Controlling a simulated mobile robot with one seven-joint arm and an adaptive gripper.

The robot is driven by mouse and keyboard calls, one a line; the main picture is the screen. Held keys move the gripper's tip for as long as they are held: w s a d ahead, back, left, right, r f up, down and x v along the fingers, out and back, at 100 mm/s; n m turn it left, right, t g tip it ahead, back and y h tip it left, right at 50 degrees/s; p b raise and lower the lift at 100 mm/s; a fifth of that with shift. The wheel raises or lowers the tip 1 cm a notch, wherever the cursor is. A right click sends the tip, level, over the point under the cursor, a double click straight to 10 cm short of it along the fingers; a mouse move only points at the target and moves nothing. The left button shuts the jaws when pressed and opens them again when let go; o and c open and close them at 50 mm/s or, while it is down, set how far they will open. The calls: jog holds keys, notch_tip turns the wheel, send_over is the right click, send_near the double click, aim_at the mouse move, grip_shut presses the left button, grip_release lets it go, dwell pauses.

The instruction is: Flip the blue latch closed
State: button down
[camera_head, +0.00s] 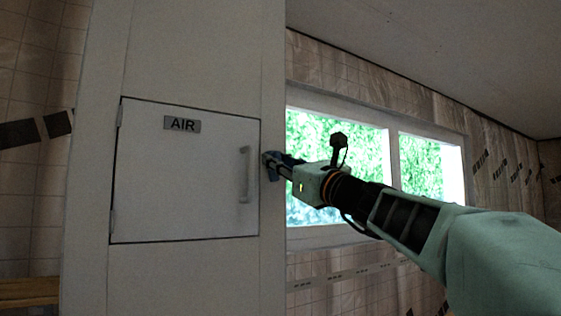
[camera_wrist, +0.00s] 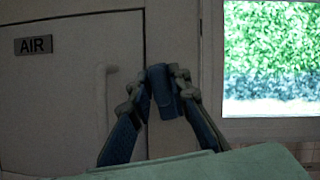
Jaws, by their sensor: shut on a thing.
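The blue latch (camera_wrist: 163,92) shows in the wrist view as a small upright block on the white frame, just right of the door's right edge. My gripper (camera_wrist: 163,88) has one finger on each side of it and is shut on it. In the head view my gripper (camera_head: 270,164) reaches in from the right to the frame beside the door; there its fingers hide most of the latch. The white door (camera_head: 180,200) carries an AIR label (camera_head: 182,124) and sits flush in its frame, looking shut.
A vertical pale handle (camera_head: 244,175) stands on the door's right side, close to the left of my gripper. A bright window (camera_head: 340,150) is in the tiled wall on the right, behind my arm. A wooden edge (camera_head: 28,292) shows at the lower left.

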jog(key=shift+f+n+y, duration=0.1)
jog(key=shift+n+y, duration=0.2)
jog(key=shift+n, duration=0.1)
jog(key=n+g, duration=0.1)
jog(key=n, duration=0.1)
jog(key=n+g+y+b, duration=0.1)
jog(key=n, duration=0.1)
jog(key=a+n+g, duration=0.1)
jog(key=n, duration=0.1)
jog(key=shift+s+f+n+y, duration=0.3)
jog(key=shift+s, duration=0.05)
jog(key=shift+s+a+f+n+g+h+p, duration=0.2)
jog(key=shift+f+n+g, duration=0.4)
jog(key=shift+n, duration=1.25)
jog(key=shift+s+a+f+n+g+h+p, duration=0.1)
jog(key=shift+a+f+n+g+h+p, duration=0.15)
jog(key=shift+n+g, duration=1.15)
jog(key=shift+s+a+f+n+g+h+p, duration=0.1)
jog(key=shift+a+f+n+g+h+p, duration=0.2)
jog(key=shift+n, duration=1.95)
jog(key=shift+d+f, duration=0.15)
jog(key=shift+f, duration=0.05)
jog(key=c, duration=1.9)
grip_release()
jog(key=shift+c, duration=0.2)
jog(key=v, duration=1.2)
